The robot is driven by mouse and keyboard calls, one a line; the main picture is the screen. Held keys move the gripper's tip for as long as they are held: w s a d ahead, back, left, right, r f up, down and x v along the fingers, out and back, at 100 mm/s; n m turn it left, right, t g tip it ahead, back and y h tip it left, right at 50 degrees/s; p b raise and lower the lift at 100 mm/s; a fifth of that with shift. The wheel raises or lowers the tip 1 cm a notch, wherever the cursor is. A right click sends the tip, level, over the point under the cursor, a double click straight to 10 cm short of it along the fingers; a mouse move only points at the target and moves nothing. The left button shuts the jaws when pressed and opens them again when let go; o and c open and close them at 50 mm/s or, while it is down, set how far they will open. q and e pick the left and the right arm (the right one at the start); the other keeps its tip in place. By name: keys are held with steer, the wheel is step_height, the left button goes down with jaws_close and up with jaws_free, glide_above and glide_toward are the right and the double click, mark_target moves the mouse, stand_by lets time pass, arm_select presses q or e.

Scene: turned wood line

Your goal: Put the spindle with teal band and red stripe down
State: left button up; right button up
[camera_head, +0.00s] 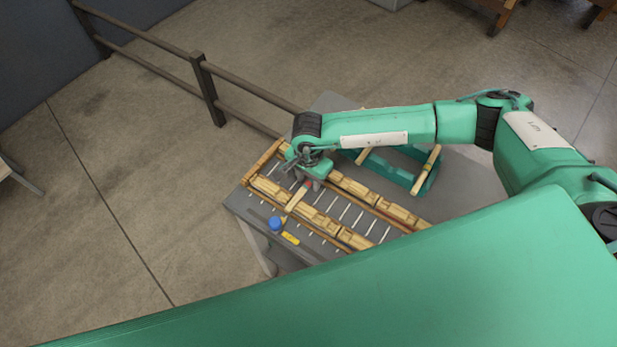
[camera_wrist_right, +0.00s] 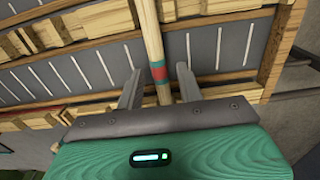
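The spindle (camera_head: 297,199) is a pale wooden rod with a teal band and red stripe. It lies across the notched wooden blocks of the rack on the grey table. In the right wrist view the spindle (camera_wrist_right: 150,35) runs from the top edge down between my fingers, its band and stripe just ahead of them. My right gripper (camera_wrist_right: 158,84) has its fingers spread on either side, with a visible gap on each side. In the head view my right gripper (camera_head: 311,180) is over the spindle and hides part of it. My left gripper is out of view.
Notched wooden blocks (camera_head: 354,237) stand in two rows on the grey table (camera_head: 240,204), with light marks between them. A teal rack (camera_head: 388,171) behind holds another banded spindle (camera_head: 427,168). A blue round object (camera_head: 275,223) and a yellow object (camera_head: 290,238) are near the front edge.

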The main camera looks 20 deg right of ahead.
mark_target(308, 181)
steer(key=shift+r+p, duration=0.35)
steer(key=shift+p, duration=0.1)
step_height(308, 181, up, 12)
steer(key=b, duration=0.4)
steer(key=shift+f, duration=0.15)
